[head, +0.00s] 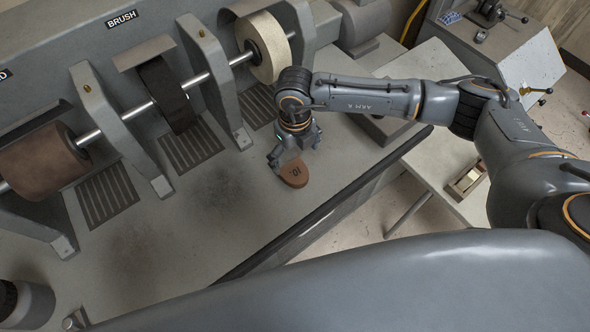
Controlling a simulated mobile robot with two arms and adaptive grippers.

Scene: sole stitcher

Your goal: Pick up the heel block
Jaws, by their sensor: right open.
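The heel block (293,176) is a brown rounded piece with dark markings on its top. It lies on the grey machine bench, near the bench's front edge. My right gripper (283,166) points down over the block's upper left part and hides some of it. Its jaws are open. Whether the fingers touch the block cannot be told. My left gripper is not in view.
A finishing machine with a brown drum (42,166), a black brush wheel (166,95) and a pale wheel (267,47) stands along the back. The bench (190,250) left of the block is clear. A dark rail (320,215) edges its front.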

